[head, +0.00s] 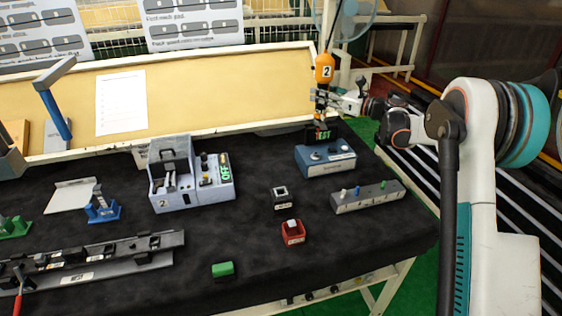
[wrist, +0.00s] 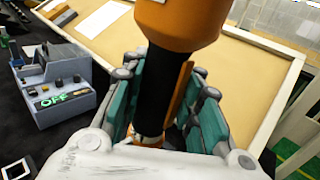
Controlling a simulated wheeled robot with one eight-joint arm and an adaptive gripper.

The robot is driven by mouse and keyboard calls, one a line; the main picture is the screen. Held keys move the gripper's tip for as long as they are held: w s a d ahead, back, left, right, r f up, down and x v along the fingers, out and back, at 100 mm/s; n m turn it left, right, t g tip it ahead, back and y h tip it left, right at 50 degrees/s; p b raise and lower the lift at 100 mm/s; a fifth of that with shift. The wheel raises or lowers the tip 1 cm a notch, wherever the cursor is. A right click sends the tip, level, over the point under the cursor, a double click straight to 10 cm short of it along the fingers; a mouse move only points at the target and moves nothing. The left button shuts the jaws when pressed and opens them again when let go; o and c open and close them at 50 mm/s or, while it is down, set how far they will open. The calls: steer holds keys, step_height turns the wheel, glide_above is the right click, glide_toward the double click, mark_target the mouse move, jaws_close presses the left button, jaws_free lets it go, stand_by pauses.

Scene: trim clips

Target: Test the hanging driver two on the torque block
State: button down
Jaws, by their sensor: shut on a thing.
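The hanging driver two (head: 324,70) is orange with a black grip and a white label "2". It hangs upright on a line at the back right, above the torque block (head: 325,160). The block is blue-grey with a small green "TEST" display (head: 322,135). My gripper (head: 328,95) is shut around the driver's dark grip. In the wrist view the teal finger pads (wrist: 165,105) lie on both sides of the black grip (wrist: 160,85). The driver's lower end is close above the block; I cannot tell whether it touches.
A grey-blue fixture (head: 190,180) with a green "OFF" display stands left of the block. A grey rack with coloured pegs (head: 367,196) lies in front right.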

mark_target(319, 112)
steer(key=shift+s+a+f+b, duration=0.1)
steer(key=shift+f+b, duration=1.55)
steer(key=shift+f, duration=1.4)
steer(key=shift+s+f+b, duration=0.1)
steer(key=shift+f+b, duration=0.25)
steer(key=shift+f, duration=0.15)
steer(key=shift+r, duration=0.1)
steer(key=shift+r+p, duration=1.45)
steer(key=shift+r, duration=1.55)
